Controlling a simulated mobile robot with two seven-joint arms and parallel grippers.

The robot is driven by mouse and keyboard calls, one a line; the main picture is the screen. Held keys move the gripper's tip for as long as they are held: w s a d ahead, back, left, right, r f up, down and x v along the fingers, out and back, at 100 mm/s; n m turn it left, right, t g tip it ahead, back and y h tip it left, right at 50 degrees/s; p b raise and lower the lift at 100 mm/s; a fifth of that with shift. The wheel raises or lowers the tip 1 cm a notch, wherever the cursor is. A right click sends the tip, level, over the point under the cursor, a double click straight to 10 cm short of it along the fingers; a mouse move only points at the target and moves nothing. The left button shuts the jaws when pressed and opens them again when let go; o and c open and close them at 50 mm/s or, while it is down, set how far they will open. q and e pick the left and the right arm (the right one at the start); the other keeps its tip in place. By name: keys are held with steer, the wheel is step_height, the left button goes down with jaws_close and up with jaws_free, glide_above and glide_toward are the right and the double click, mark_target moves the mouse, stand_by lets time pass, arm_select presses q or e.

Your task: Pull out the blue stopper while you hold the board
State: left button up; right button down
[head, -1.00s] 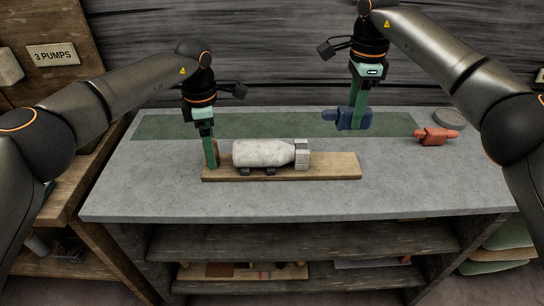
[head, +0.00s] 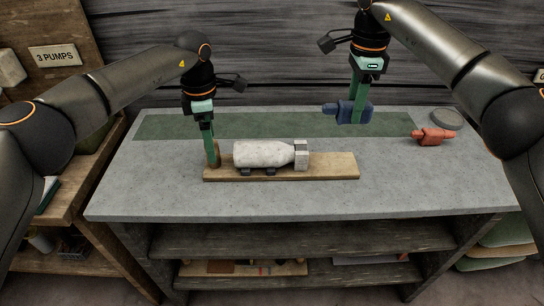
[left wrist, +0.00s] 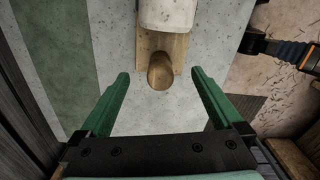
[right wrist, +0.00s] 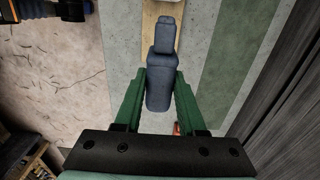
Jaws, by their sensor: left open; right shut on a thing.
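The blue stopper (head: 333,108) is out of the bottle, and my right gripper (head: 354,112) is shut on it, in the air above the table's back right. In the right wrist view the stopper (right wrist: 163,60) lies between the fingers, its narrower end pointing away. The pale bottle (head: 262,153) lies on its side on the wooden board (head: 335,167), its neck in a grey block (head: 301,154). A rounded wooden post (left wrist: 160,72) stands at the board's left end. My left gripper (head: 211,160) is open around the post, with gaps on both sides.
A red stopper-like piece (head: 433,137) lies at the table's right, near a round grey disc (head: 447,119). A green strip (head: 270,124) runs along the back of the grey table (head: 250,201). The table's front and right-hand middle are clear.

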arm_select(q)
steer(key=shift+r+p, duration=2.55)
steer(key=shift+r, duration=0.85)
arm_select(e)
steer(key=shift+r, duration=2.85)
arm_select(q)
steer(key=shift+f, duration=0.1)
arm_select(e)
steer(key=shift+f, duration=0.1)
arm_select(q)
steer(key=shift+s, duration=0.1)
arm_select(e)
steer(key=shift+s, duration=0.1)
